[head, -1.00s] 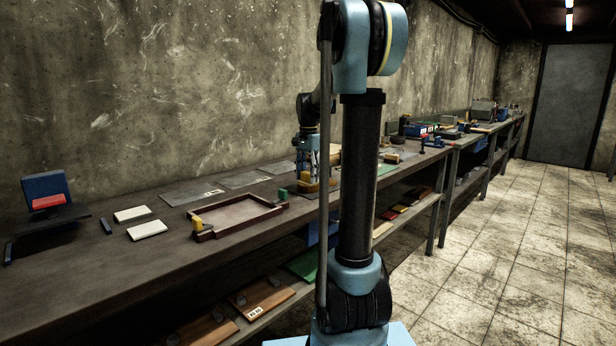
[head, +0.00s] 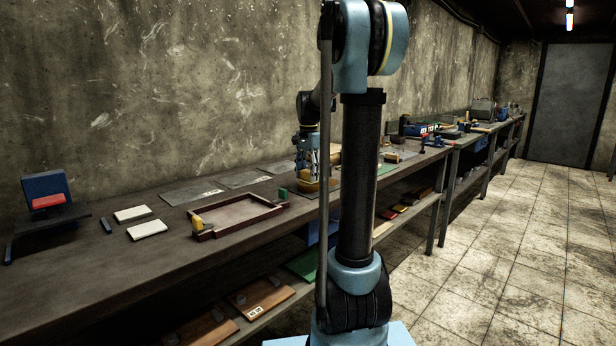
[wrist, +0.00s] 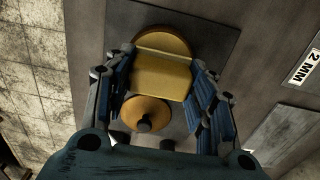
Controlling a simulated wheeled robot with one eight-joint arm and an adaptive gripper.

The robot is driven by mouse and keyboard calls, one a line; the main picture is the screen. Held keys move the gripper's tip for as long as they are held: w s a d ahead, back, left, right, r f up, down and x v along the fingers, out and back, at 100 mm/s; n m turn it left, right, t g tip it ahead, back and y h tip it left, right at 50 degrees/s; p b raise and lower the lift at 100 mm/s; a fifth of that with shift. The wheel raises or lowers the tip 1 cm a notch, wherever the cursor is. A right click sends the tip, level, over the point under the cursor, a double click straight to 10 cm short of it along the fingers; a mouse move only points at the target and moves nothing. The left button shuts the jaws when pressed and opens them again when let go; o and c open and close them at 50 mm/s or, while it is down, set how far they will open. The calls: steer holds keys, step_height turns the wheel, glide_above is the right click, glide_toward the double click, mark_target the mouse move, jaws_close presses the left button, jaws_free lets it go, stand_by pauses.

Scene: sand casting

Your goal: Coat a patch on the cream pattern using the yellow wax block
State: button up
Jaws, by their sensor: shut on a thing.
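My gripper (wrist: 163,85) is shut on the yellow wax block (wrist: 162,77), with blue fingers on both sides. The block is directly over the middle of the cream pattern (wrist: 168,39) in the wrist view; whether they touch I cannot tell. The pattern looks tan-yellow, with rounded parts showing beyond and before the block and a dark knob on the near part. Its middle is hidden by the block. In the head view, my gripper (head: 310,168) is low over the bench at the pattern (head: 318,186), partly hidden by my arm.
The pattern lies on a dark plate (wrist: 222,30). A plate labelled "2 MM" (wrist: 303,66) is beside it. In the head view, a dark red frame (head: 235,228), two white blocks (head: 147,229) and a blue stand (head: 46,188) are further left on the bench.

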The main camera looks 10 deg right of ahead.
mark_target(308, 171)
steer(key=shift+r, duration=3.25)
